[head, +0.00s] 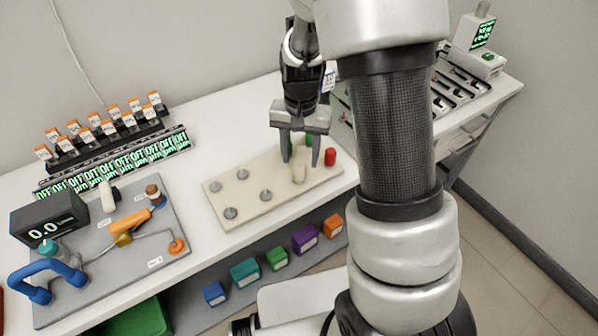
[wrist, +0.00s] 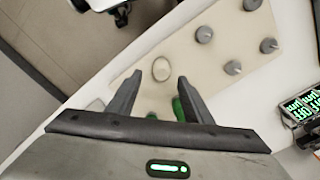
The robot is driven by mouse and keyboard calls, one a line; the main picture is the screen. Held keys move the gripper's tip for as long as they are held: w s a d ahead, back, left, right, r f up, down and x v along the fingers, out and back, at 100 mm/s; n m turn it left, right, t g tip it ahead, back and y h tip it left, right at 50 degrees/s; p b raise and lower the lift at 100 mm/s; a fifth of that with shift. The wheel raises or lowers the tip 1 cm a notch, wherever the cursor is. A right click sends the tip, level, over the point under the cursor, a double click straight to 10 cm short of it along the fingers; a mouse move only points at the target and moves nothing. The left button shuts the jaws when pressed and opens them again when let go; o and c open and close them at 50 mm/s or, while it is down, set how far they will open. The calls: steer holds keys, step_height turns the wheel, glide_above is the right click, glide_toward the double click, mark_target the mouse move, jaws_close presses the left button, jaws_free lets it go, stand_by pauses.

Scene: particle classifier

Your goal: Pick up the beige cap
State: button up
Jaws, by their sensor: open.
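The beige cap (head: 299,174) stands on the beige board (head: 255,208), near its right end. In the wrist view, the cap (wrist: 161,69) shows as a pale oval just beyond the fingertips, roughly between their lines. My gripper (head: 300,163) is open and points down over the cap. In the wrist view, the gap between the fingers (wrist: 158,79) is empty. I cannot tell how high the fingertips are above the board.
A red cap (head: 330,156) and a green cap (head: 309,140) stand close to the fingers. Several grey pegs (head: 231,213) stand on the board's left part. A grey tray with a blue-handled device (head: 60,272) lies to the left. Coloured boxes (head: 277,258) sit below the tabletop.

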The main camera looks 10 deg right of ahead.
mark_target(299, 166)
steer(key=f, duration=0.5)
steer(key=shift+s+a, duration=0.2)
steer(key=c, duration=1)
steer(key=shift+r, duration=0.1)
step_height(299, 166, up, 10)
steer(key=shift+p, duration=0.45)
